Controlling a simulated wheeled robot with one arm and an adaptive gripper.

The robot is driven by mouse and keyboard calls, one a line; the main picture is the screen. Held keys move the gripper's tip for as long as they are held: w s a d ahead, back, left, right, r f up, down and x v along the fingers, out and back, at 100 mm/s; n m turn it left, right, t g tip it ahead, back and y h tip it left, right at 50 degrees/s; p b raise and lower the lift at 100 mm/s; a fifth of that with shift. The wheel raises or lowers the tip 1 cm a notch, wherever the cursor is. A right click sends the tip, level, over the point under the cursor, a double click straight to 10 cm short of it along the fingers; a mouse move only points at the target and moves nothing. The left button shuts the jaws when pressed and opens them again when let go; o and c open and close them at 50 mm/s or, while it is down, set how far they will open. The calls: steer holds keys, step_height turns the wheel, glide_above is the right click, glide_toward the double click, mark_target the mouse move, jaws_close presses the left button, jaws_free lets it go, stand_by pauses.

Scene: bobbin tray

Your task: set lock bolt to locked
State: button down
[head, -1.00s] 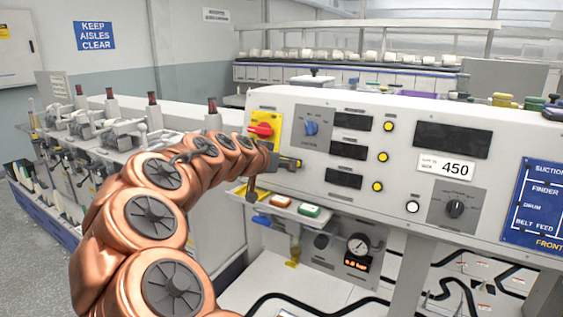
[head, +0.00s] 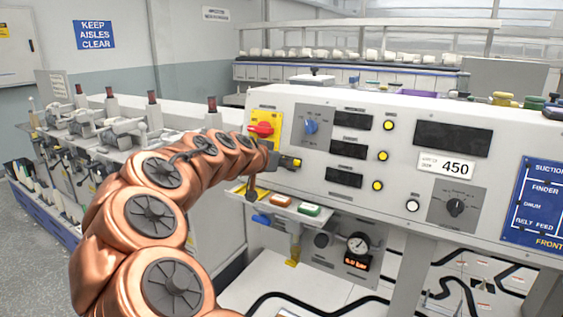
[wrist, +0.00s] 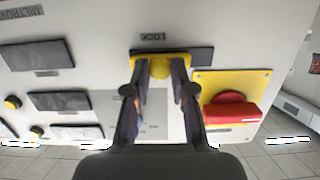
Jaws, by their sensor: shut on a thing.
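The lock bolt (wrist: 160,68) is a yellow slide with a rounded knob on a dark track, beside a small label reading LOCK (wrist: 153,36). In the wrist view its yellow part lies toward the left of the track, with bare dark track to the right. My gripper (wrist: 158,78) has a finger on each side of the knob and is shut on it. In the head view the yellow bolt (head: 291,162) shows just right of my gripper (head: 273,160), at the panel's left end. My gripper hides part of it there.
A red rotary switch (wrist: 232,108) on a yellow plate is close beside the fingers. A blue knob (head: 310,127), displays and several yellow buttons are on the same panel. Open aisle floor is at left.

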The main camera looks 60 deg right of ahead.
steer(key=w+b, duration=0.2)
steer(key=w, duration=0.3)
steer(key=shift+a+r, duration=0.1)
stand_by(0.4)
steer(key=c, duration=1)
jaws_free()
steer(key=shift+a, duration=0.1)
steer(key=v, duration=1.2)
steer(key=shift+s, duration=0.1)
